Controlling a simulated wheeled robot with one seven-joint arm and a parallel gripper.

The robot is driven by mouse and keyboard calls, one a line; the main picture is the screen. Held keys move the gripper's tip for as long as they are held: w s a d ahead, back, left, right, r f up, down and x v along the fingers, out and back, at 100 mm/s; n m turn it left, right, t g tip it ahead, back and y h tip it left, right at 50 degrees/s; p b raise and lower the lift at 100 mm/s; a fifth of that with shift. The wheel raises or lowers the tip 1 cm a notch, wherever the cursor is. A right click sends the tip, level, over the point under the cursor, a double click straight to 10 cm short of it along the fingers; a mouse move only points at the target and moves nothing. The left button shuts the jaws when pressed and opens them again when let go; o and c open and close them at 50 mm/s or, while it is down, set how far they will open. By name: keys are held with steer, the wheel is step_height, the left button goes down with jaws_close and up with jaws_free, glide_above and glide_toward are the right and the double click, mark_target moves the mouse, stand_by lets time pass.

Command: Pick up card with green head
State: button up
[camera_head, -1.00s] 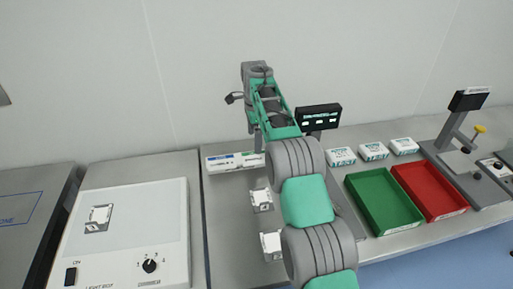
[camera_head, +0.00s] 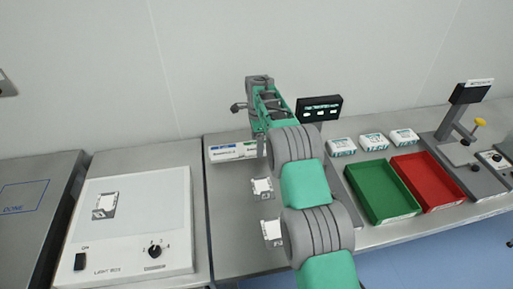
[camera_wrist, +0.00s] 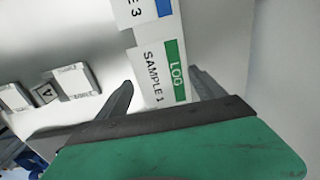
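The card with the green head (camera_wrist: 165,72), printed "SAMPLE 1 LOG", shows in the wrist view between and just beyond the two fingers. A card with a blue head (camera_wrist: 142,10), its label ending in "3", lies past it at the top edge. My gripper (camera_wrist: 160,82) is open, with one finger on each side of the green-headed card and no clear contact. In the head view my gripper (camera_head: 262,148) is low over the bench, at the right end of a white box-like item (camera_head: 232,152).
Two white pieces (camera_head: 262,188) (camera_head: 272,232) lie on the bench left of my arm. A light box (camera_head: 130,225) with another piece (camera_head: 105,205) stands at left. A green tray (camera_head: 380,190), a red tray (camera_head: 428,180), white packs (camera_head: 374,142) and a dark display (camera_head: 320,109) are to the right.

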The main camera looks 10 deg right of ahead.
steer(key=c, duration=1)
steer(key=shift+c, duration=0.3)
steer(key=shift+r, duration=0.15)
